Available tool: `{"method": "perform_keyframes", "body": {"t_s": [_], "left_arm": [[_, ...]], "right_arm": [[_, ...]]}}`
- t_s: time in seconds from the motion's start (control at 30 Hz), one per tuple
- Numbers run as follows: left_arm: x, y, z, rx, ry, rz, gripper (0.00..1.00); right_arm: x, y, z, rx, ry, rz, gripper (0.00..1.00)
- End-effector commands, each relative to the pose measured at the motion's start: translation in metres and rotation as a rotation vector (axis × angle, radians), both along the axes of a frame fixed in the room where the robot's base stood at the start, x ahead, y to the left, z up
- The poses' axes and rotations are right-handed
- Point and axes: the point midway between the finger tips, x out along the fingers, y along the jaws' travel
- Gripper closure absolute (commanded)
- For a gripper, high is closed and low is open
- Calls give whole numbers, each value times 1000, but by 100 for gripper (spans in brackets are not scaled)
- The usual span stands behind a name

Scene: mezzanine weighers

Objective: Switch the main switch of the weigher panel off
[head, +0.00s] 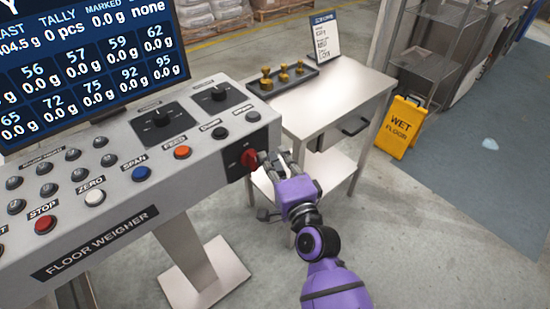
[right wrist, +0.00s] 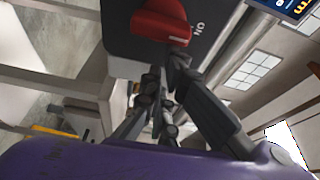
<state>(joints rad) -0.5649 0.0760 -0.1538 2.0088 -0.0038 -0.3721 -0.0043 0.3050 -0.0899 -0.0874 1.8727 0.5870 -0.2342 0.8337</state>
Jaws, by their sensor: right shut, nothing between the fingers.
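The main switch is a red rotary handle (head: 249,158) on a black plate (head: 233,160) at the right end of the weigher panel (head: 120,165). In the right wrist view the red handle (right wrist: 163,18) is at the top, with its pale-marked end near the letters of ON. I cannot tell its exact setting. My right gripper (head: 268,163) is shut and empty, its fingertips close to the handle's right side; in the right wrist view the fingertips (right wrist: 165,72) are just below the handle. I cannot tell whether they touch. My left gripper is out of view.
The panel carries a red STOP button (head: 44,224), other buttons and two black dials. A screen (head: 85,65) stands behind. To the right is a metal table (head: 340,95) with a tray (head: 283,80) of brass weights. A yellow wet-floor sign (head: 403,128) stands beyond.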

Motion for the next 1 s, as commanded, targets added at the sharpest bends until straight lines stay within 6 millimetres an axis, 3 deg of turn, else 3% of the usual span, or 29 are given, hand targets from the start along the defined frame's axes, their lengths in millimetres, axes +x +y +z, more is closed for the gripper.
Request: {"method": "perform_keyframes", "body": {"t_s": [0.67, 1.0], "left_arm": [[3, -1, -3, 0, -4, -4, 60], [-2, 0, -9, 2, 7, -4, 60]], "right_arm": [[-1, 2, 4, -96, -70, 1, 100], [-3, 5, 10, -248, -178, 3, 100]]}}
